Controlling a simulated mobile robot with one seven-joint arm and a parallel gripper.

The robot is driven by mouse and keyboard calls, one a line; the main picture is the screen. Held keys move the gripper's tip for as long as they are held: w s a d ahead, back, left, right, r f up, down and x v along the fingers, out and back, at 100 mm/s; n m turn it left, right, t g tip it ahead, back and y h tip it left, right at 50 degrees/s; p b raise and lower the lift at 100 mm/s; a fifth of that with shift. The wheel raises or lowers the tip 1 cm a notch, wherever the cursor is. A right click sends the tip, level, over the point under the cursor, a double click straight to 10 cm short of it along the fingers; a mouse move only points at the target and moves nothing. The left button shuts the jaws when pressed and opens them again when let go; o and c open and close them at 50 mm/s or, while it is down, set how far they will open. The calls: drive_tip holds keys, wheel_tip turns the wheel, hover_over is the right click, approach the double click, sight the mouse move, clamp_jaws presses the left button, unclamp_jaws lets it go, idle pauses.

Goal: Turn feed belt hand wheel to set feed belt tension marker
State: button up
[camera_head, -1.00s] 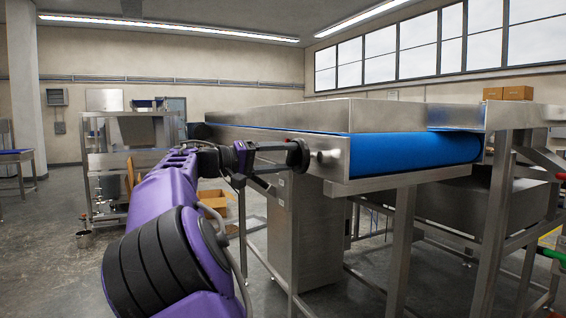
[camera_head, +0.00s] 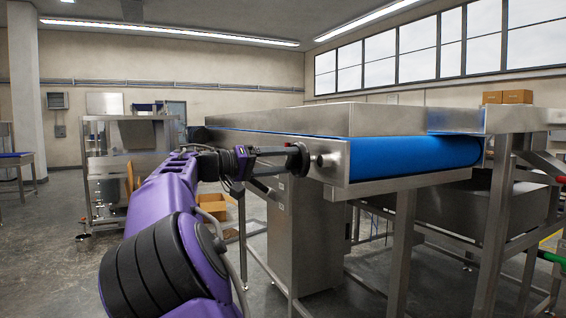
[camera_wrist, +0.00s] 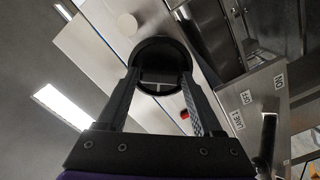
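The feed belt hand wheel (camera_head: 298,160) is a black disc with a thick rim on the near end of the steel conveyor with a blue belt (camera_head: 415,157). My gripper (camera_head: 287,160) reaches it from the left. In the wrist view the wheel (camera_wrist: 160,48) lies between the tips of my two black fingers (camera_wrist: 160,76), which stand apart at opposite sides of its rim. Whether they press on it is not clear. A small red spot (camera_wrist: 184,113) shows on the steel beside the right finger; I cannot tell whether it is the tension marker.
A round steel knob (camera_head: 324,160) sits just right of the wheel. Below the conveyor stand a steel cabinet (camera_head: 303,235) and legs. A steel rack (camera_head: 105,165) and a cardboard box (camera_head: 212,206) are at the left. The wrist view shows labels (camera_wrist: 246,97) on a steel surface.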

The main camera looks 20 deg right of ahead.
drive_tip(key=o, duration=0.3)
drive_tip(key=a, duration=0.5)
drive_tip(key=a+p, duration=0.1)
drive_tip(key=a, duration=0.5)
drive_tip(key=a+p, duration=0.1)
drive_tip(key=a, duration=0.5)
drive_tip(key=shift+s+a, duration=0.25)
drive_tip(key=shift+s, duration=0.05)
